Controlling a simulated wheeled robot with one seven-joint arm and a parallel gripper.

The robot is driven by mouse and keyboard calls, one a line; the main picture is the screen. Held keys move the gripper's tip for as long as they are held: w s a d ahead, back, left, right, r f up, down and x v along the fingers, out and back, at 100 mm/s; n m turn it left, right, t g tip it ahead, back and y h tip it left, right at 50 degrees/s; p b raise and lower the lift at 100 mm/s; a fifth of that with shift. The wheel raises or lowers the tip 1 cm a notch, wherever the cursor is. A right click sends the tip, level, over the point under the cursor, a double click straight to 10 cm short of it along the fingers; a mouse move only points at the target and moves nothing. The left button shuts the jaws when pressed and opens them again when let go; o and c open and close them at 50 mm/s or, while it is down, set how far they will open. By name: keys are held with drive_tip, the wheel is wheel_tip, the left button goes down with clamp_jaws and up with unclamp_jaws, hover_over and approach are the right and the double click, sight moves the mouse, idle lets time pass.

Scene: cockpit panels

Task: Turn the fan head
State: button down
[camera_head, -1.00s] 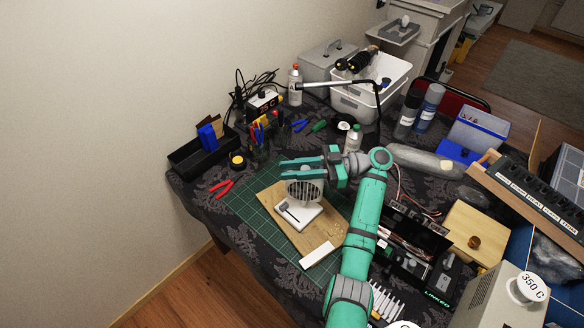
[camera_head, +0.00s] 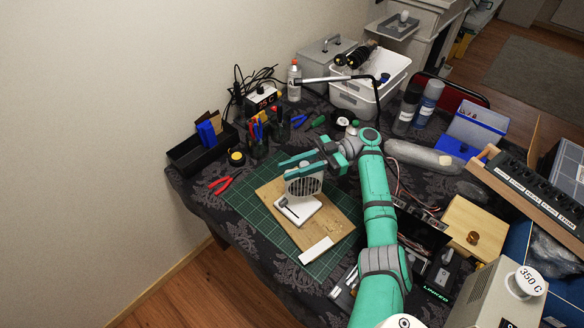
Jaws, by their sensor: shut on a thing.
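The small white fan has a grilled head (camera_head: 303,186) on a flat white base (camera_head: 297,210). The base rests on a wooden board (camera_head: 338,226) on the green cutting mat (camera_head: 256,213). My gripper (camera_head: 288,170) reaches in from the right, with its two teal fingers at the top of the fan head. The fingers are shut on the head, one at the back and one across the front top edge. The head stands upright with its grille facing the front. Part of its top is hidden by the fingers.
Red pliers (camera_head: 220,185) lie left of the mat. A black bin (camera_head: 203,153) with blue items stands at the back left. A tool holder (camera_head: 257,140) and a white tub (camera_head: 362,95) stand behind. My arm crosses the right side over electronics parts.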

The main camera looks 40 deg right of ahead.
drive_tip(key=shift+a+f, duration=0.1)
drive_tip(key=shift+f, duration=0.1)
drive_tip(key=c, duration=1.5)
unclamp_jaws()
drive_tip(key=shift+r, duration=0.1)
